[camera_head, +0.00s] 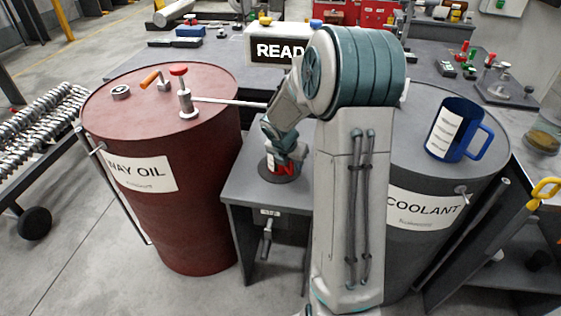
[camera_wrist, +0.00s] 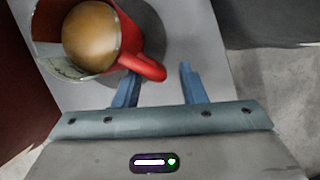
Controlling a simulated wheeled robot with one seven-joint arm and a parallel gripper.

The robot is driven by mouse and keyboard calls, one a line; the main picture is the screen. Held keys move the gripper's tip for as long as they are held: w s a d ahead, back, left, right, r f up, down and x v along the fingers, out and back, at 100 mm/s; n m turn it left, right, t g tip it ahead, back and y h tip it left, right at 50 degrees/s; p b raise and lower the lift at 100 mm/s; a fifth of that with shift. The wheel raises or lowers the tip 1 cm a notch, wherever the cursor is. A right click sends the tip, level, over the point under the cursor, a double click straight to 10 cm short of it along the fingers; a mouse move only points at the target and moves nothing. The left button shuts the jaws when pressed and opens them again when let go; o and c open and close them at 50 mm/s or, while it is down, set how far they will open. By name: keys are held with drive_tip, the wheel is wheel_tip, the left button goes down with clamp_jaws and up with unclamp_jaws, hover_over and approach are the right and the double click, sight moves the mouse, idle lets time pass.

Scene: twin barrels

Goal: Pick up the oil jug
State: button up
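The oil jug is a red jug (camera_wrist: 128,40) with amber liquid inside, at the upper left of the wrist view. Its red handle (camera_wrist: 150,68) points toward my gripper (camera_wrist: 158,72). The gripper's two blue fingers are spread apart, with the handle's end between or just beyond their tips; I see no grip on it. In the head view the jug (camera_head: 285,169) stands on a dark round pad (camera_head: 279,178) on the small grey stand between the barrels. My gripper (camera_head: 283,152) is right above and beside it and hides much of it.
The red way oil barrel (camera_head: 190,220) stands left, with a pump and spout (camera_head: 232,102) reaching toward my arm. The grey coolant barrel (camera_head: 412,240) stands right, carrying a blue jug (camera_head: 449,122). A grey bench (camera_head: 215,55) with a black sign (camera_head: 278,50) lies behind.

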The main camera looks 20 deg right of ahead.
drive_tip(key=shift+x, duration=1.1)
clamp_jaws()
